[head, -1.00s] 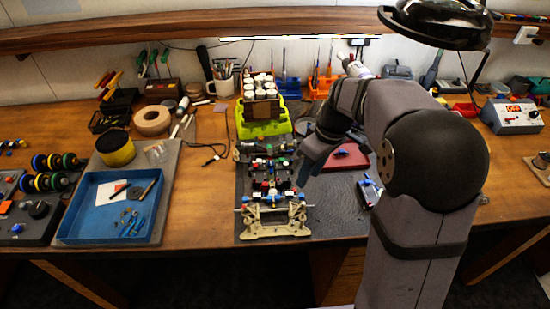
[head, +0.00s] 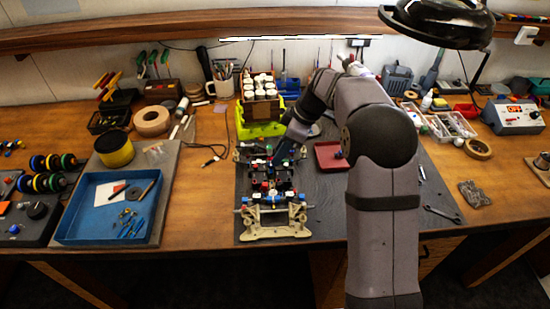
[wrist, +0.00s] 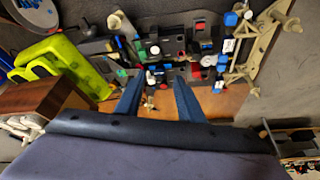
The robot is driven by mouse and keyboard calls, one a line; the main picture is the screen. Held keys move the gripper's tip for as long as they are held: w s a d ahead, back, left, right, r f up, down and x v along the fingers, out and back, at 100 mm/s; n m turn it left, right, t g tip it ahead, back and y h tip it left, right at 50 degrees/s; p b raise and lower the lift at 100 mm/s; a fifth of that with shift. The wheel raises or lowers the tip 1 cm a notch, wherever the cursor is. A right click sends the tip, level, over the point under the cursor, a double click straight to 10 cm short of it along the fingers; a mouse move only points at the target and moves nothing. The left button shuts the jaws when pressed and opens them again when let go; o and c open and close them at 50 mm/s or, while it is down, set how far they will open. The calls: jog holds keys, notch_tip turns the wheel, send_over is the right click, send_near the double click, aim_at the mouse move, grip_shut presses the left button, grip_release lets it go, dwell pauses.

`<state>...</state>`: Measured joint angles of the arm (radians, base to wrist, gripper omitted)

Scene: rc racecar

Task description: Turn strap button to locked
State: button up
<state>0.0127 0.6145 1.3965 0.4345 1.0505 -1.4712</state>
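The RC car chassis (head: 275,220) lies on the dark mat, with its tan bumper end toward the front edge of the bench. In the wrist view the chassis (wrist: 205,45) crosses the upper middle, with black, red, blue, green and white parts. My gripper (wrist: 156,84) shows there as two blue fingers standing apart with nothing held between them. Their tips are close to the chassis' near side; I cannot tell whether they touch it.
A lime-green bin (head: 250,128) with white-topped jars stands just behind the chassis. A red tray (head: 330,156) lies to its right, partly behind my arm. A blue tray (head: 85,228) and yellow-black roll (head: 115,149) are at left.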

aim_at(271, 166)
jog(key=shift+p+x, duration=0.65)
jog(key=shift+x, duration=1.7)
jog(key=shift+c, duration=0.3)
grip_shut()
